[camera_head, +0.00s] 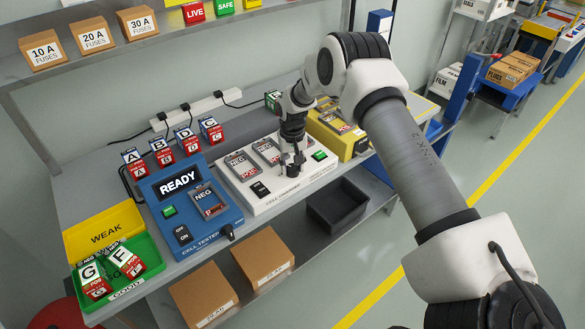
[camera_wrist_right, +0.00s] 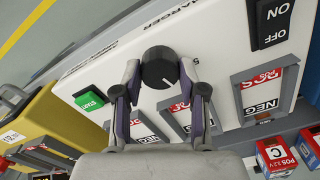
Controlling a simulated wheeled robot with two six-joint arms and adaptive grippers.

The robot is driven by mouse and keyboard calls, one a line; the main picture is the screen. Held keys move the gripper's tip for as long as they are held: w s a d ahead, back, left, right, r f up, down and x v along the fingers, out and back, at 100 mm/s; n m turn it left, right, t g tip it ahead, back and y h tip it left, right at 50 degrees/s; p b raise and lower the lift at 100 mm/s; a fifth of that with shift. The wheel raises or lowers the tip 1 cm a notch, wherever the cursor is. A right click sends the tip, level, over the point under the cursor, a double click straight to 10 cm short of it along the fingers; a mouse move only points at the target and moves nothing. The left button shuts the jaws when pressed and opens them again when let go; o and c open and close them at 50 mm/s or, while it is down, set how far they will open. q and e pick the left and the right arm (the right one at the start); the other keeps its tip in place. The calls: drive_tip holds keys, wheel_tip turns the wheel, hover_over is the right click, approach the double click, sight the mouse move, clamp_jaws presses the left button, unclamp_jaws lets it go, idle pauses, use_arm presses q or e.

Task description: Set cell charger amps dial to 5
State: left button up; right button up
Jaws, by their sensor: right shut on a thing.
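The cell charger (camera_head: 314,178) is a white box on the bench, with cell slots, a green start button (camera_wrist_right: 89,100) and a black on/off switch (camera_wrist_right: 271,22). Its black round amps dial (camera_wrist_right: 160,67) shows in the right wrist view, with a white pointer line toward the lower right of its face. My right gripper (camera_wrist_right: 160,70) is shut on the dial, one finger on each side. In the head view the right gripper (camera_head: 292,168) stands over the charger and mostly hides the dial. My left gripper is not in view.
The blue cell tester (camera_head: 226,222) reading READY stands left of the charger, a yellow device (camera_head: 335,137) behind right. Yellow WEAK (camera_head: 88,234) and green GOOD (camera_head: 152,262) trays lie far left. A fuse shelf (camera_head: 175,32) overhangs behind.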

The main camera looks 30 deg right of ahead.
sight(292, 167)
drive_tip(key=n+b, duration=0.1)
drive_tip(key=n, duration=0.3)
drive_tip(key=shift+f+b, duration=0.2)
drive_tip(key=shift+b, duration=0.2)
drive_tip(key=shift+s+n+b, duration=0.1)
drive_tip(key=shift+n+b, duration=0.4)
drive_tip(key=shift+n, duration=1.4)
drive_tip(key=shift+r, duration=0.1)
drive_tip(key=o, duration=1.2)
drive_tip(key=shift+c, duration=0.2)
wheel_tip(292, 167, up, 12)
